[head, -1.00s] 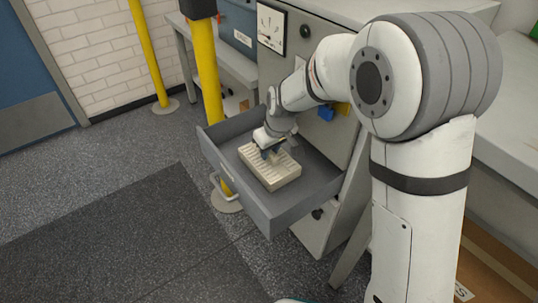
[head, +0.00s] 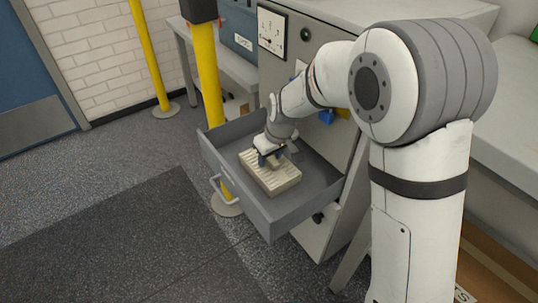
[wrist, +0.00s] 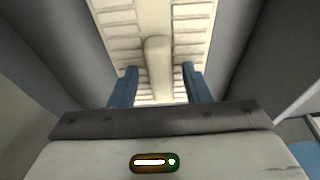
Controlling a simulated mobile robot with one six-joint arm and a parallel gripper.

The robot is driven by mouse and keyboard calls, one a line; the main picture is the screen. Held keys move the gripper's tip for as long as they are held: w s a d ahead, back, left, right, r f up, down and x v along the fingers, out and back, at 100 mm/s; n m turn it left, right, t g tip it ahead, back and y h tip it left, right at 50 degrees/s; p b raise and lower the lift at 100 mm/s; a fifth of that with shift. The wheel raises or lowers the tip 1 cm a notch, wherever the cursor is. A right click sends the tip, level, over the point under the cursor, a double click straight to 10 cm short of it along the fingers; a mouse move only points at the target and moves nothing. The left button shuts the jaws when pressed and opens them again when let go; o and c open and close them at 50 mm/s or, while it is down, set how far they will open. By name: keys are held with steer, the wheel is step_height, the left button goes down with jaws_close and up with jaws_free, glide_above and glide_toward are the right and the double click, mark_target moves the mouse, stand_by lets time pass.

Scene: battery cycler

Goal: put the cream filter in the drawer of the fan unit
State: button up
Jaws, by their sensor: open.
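The cream filter (head: 272,177) is a ribbed block lying inside the open grey drawer (head: 235,180) of the fan unit (head: 345,152). It rests on or close to the drawer floor. My gripper (head: 270,155) is just above the filter. In the wrist view the filter (wrist: 157,25) lies below and ahead, with a raised bar along its middle. The two blue fingertips of my gripper (wrist: 158,85) are spread apart on either side of that bar, with gaps showing. Part of the filter's top is hidden by my gripper in the head view.
A yellow post (head: 208,75) stands close behind the drawer's left side. A second yellow post (head: 150,55) is near the brick wall. The drawer walls surround the filter. A bench (head: 495,125) is at the right, and open floor lies left of the drawer.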

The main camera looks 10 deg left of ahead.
mark_target(277, 171)
steer(key=p+v, duration=0.4)
steer(key=v, duration=0.8)
